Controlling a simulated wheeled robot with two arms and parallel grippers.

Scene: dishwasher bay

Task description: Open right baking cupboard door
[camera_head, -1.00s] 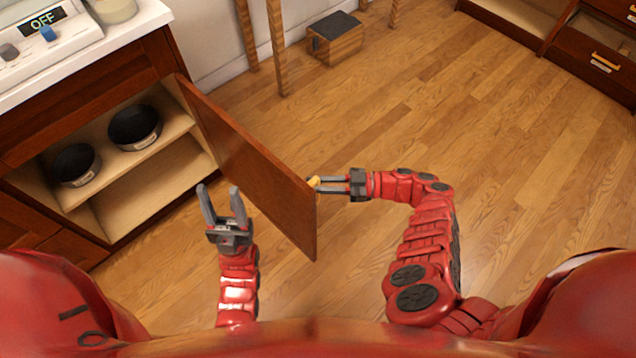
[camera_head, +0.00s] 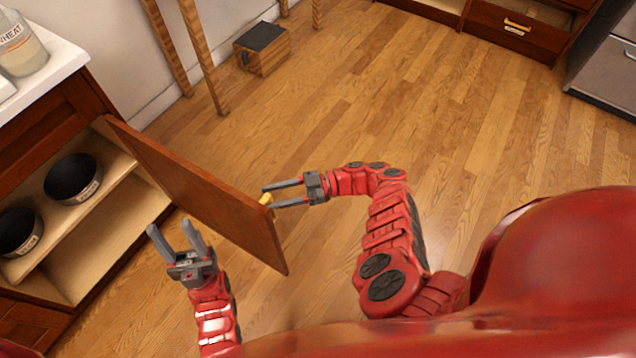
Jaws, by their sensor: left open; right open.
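The right baking cupboard door (camera_head: 195,192) is a brown wooden panel, swung wide open and standing out from the cupboard (camera_head: 50,131) at the left. Its yellow handle (camera_head: 267,200) shows at the outer side near the free edge. My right gripper (camera_head: 268,195) is open beside the handle, its fingers pointing left; I cannot tell whether they touch it. My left gripper (camera_head: 170,232) is open and empty, on the inner side of the door, with its fingers pointing up toward the shelf. Two dark round pans (camera_head: 73,178) (camera_head: 18,231) stand on the cupboard's shelf.
A white counter (camera_head: 52,62) with a jar (camera_head: 20,45) is above the cupboard. Wooden legs (camera_head: 205,60) and a small dark-topped wooden box (camera_head: 262,50) stand by the wall. Drawers (camera_head: 515,30) and a grey appliance (camera_head: 605,65) are at the far right. The middle floor is clear.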

